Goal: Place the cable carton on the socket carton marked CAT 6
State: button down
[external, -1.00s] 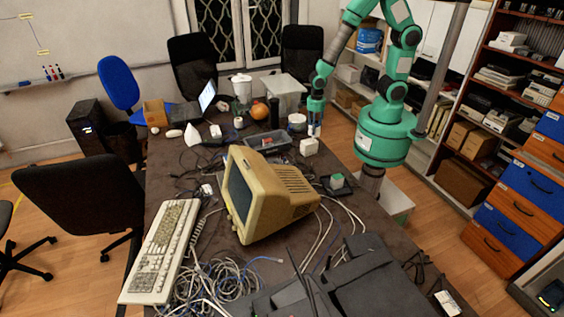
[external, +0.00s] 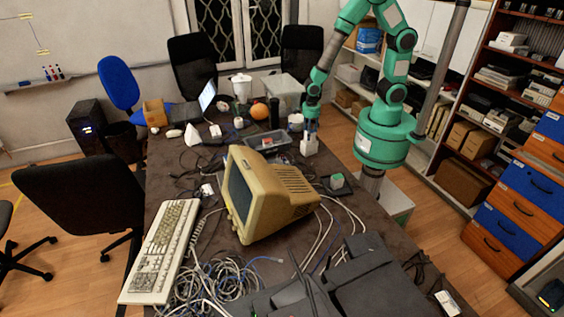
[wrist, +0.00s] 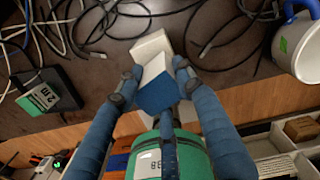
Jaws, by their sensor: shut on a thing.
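My gripper (external: 311,133) is over the right side of the table, pointing down. In the wrist view my gripper (wrist: 155,88) is shut on a small carton with a white side and a blue face (wrist: 157,95), which I take as the cable carton. A white carton (wrist: 152,43) shows behind and partly under it, likely the socket carton. In the external view this white carton (external: 309,148) stands on the table directly below my fingers. No CAT 6 marking is readable. I cannot tell whether the two cartons touch.
A grey tray (external: 268,142) lies left of the cartons. A black device with a green top (external: 338,182) lies nearer the camera. A white mug (wrist: 300,50) stands near. The beige monitor (external: 262,195) and loose cables (wrist: 105,15) fill the table. The table edge is close.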

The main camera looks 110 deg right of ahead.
jog(key=shift+f, duration=0.15)
jog(key=c, duration=1.1)
grip_release()
notch_tip(320, 180, up, 12)
jog(key=p, duration=0.3)
jog(key=shift+d, duration=0.1)
